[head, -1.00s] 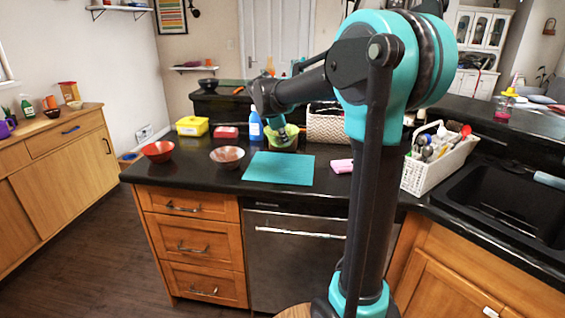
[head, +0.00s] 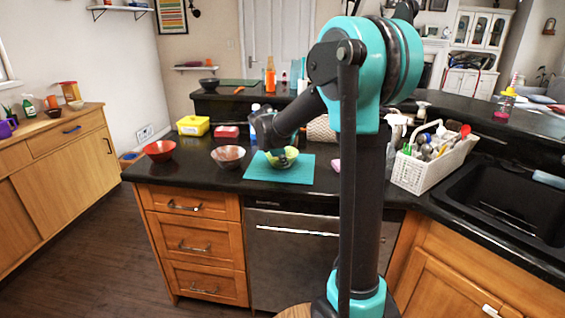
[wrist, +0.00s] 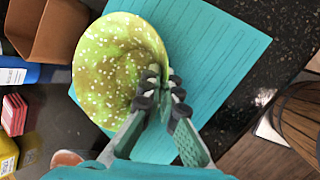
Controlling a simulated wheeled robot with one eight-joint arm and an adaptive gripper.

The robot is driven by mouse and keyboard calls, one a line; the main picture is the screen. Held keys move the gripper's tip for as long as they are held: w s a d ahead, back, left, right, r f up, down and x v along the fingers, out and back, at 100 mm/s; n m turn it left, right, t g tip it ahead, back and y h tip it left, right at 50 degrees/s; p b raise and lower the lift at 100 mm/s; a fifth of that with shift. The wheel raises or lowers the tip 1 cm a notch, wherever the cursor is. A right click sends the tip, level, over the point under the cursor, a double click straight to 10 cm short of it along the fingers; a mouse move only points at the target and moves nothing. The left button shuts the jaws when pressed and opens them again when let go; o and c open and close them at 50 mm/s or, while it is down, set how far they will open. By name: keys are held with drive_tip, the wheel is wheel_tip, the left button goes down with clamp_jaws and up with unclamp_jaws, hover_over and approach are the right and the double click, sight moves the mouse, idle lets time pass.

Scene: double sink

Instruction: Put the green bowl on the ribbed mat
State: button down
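The green bowl (head: 286,155) with light speckles is over the teal ribbed mat (head: 300,176), towards its back part. In the wrist view the bowl (wrist: 115,65) is seen from above, and the mat (wrist: 235,50) spreads out beneath it and to its right. My gripper (wrist: 164,80) is shut on the bowl's right rim, one finger on the inner side and one outside. Whether the bowl's base touches the mat or hangs just above it, I cannot tell. In the head view my wrist hides the fingers.
A brown bowl (head: 228,157) stands just left of the mat, with a red bowl (head: 159,151) further left. A yellow box (head: 193,125), a red box (head: 226,131) and a woven basket (head: 320,130) stand behind. A white utensil caddy (head: 432,165) and the sink (head: 510,205) are right.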

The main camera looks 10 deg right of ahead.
drive_tip(key=shift+f, duration=0.15)
drive_tip(key=c, duration=1.7)
unclamp_jaws()
drive_tip(key=v, duration=1.2)
drive_tip(key=s+d+f+m+y, duration=0.1)
drive_tip(key=s+d+f+m, duration=0.1)
drive_tip(key=s+f+m, duration=0.4)
drive_tip(key=s+d+f+m+y, duration=0.1)
drive_tip(key=s+d+f+m, duration=0.2)
drive_tip(key=s+f+m, duration=0.3)
drive_tip(key=s+d+f+m+g+y, duration=0.1)
drive_tip(key=s+f+m, duration=0.4)
drive_tip(key=s+f, duration=0.5)
drive_tip(key=shift+s+d+f+m+y, duration=0.15)
drive_tip(key=shift+s+d+y, duration=0.1)
drive_tip(key=shift+s, duration=0.7)
drive_tip(key=shift+s+d+f+m+y, duration=0.15)
drive_tip(key=shift+s+d, duration=0.1)
drive_tip(key=shift+s, duration=0.65)
drive_tip(key=shift+s+d+f+m+y, duration=0.1)
drive_tip(key=shift+s+d+y, duration=0.15)
drive_tip(key=shift+s, duration=0.7)
